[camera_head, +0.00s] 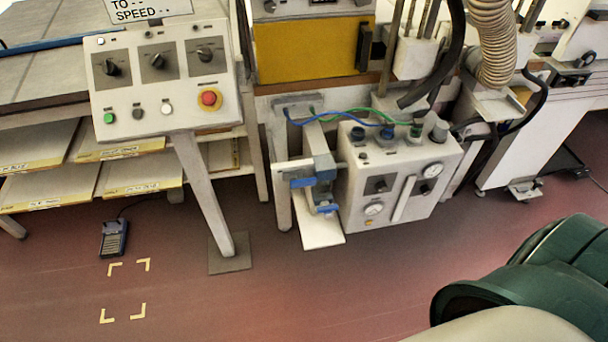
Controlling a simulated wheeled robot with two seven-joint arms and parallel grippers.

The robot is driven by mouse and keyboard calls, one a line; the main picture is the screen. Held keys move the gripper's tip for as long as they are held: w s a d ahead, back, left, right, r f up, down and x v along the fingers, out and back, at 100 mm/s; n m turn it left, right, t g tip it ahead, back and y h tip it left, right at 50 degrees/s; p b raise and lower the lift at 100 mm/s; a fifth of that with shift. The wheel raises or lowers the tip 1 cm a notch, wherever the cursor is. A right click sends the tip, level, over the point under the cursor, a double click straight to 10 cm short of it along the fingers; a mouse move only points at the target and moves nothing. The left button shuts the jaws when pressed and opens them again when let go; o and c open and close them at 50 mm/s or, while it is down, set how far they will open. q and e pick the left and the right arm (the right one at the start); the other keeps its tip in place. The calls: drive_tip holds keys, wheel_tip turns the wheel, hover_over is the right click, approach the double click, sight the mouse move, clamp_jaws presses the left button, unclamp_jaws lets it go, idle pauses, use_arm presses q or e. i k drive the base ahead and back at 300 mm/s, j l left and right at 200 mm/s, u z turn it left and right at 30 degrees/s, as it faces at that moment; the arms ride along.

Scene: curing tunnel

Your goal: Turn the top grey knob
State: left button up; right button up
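A grey knob (439,131) stands up on the top face of the white box-shaped unit (405,200), at its right end. The box stands low, right of the picture's middle. Smaller dark blue and green fittings stand on the same top face, left of the knob. The box's front has dark knobs, round gauges and a slanted white bar. Nothing covers the grey knob. Neither of my grippers shows in the head view, so I cannot see whether they are open or shut.
A control panel (150,110) with black rotary switches and a red button (208,98) stands on a post at the left. Blue and green hoses run to the box. A foot pedal (114,238) lies on the floor. The reddish floor (250,300) in front is mostly clear.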

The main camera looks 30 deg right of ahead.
sight(440, 129)
drive_tip(key=z, duration=1.5)
